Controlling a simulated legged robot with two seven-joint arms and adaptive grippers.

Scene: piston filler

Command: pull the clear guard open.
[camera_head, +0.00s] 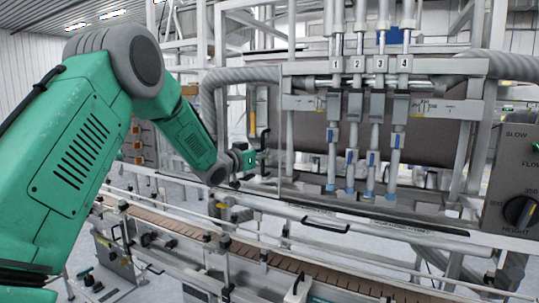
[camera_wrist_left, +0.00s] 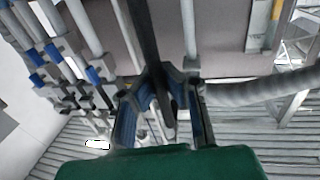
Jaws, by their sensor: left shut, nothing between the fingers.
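The clear guard is hard to make out. A pale framed rail with labels (camera_head: 375,225) runs below the filling nozzles, and a black handle (camera_head: 327,226) sits on its front. I cannot tell exactly where the clear panel's edges are. My left gripper (camera_head: 247,162) is left of the nozzles, beside an upright of the frame and apart from the black handle. In the left wrist view its fingers (camera_wrist_left: 160,100) are shut and empty, with a dark bar (camera_wrist_left: 143,30) showing beyond them. I cannot tell whether they touch anything. My right gripper is in neither view.
Several numbered nozzles (camera_head: 350,150) with blue fittings hang behind the rail. A slatted conveyor (camera_head: 270,262) runs along the front below. A control panel with a dark knob (camera_head: 520,211) stands at the right. A grey corrugated hose (camera_head: 240,75) curves above my gripper.

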